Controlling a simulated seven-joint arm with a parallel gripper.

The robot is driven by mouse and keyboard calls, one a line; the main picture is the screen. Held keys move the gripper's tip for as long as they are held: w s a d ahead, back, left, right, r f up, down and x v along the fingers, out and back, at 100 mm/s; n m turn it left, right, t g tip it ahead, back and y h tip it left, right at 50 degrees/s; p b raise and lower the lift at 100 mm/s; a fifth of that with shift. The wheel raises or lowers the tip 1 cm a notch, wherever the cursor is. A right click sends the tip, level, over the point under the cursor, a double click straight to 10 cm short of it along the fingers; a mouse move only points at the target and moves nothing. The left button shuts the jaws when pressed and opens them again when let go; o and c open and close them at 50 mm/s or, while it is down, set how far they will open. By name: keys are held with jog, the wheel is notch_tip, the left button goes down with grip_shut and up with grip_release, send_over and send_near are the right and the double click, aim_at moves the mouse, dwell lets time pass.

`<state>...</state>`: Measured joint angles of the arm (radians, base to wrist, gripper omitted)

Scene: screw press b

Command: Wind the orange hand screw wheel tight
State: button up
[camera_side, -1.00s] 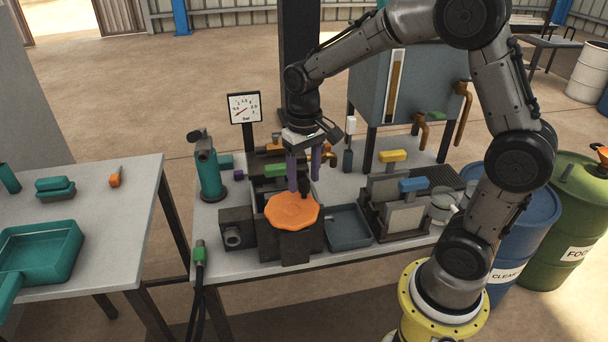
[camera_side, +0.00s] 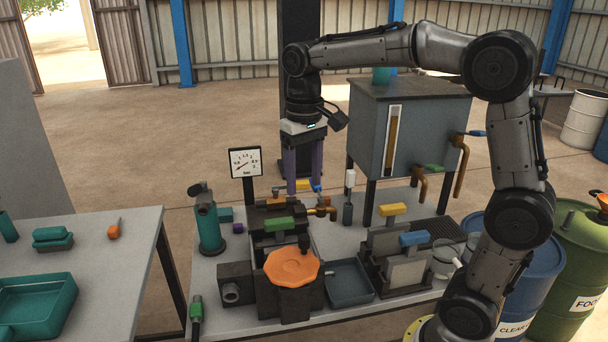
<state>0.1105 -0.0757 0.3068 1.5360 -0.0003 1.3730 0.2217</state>
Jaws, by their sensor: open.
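The orange hand screw wheel (camera_side: 292,268) lies flat on top of a dark press block at the front of the bench. A dark upright knob (camera_side: 305,242) stands by its back edge. My gripper (camera_side: 304,188) hangs pointing down, with its two purple fingers apart and nothing visible between them. In the picture it is above the wheel and slightly right of its middle, clear of the wheel and knob. Its exact depth over the bench is hard to tell.
A pressure gauge (camera_side: 245,162) and a teal pump-like device (camera_side: 209,228) stand left of my gripper. A large grey tank (camera_side: 420,140) stands to the right. A shallow tray (camera_side: 349,281) and upright plates with yellow and blue handles (camera_side: 412,239) lie right of the wheel.

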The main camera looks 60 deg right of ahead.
aim_at(304, 236)
jog(key=shift+r, duration=0.2)
jog(key=shift+f, duration=0.1)
notch_tip(304, 236, down, 14)
jog(key=shift+r, duration=0.15)
dwell(0.6)
grip_shut()
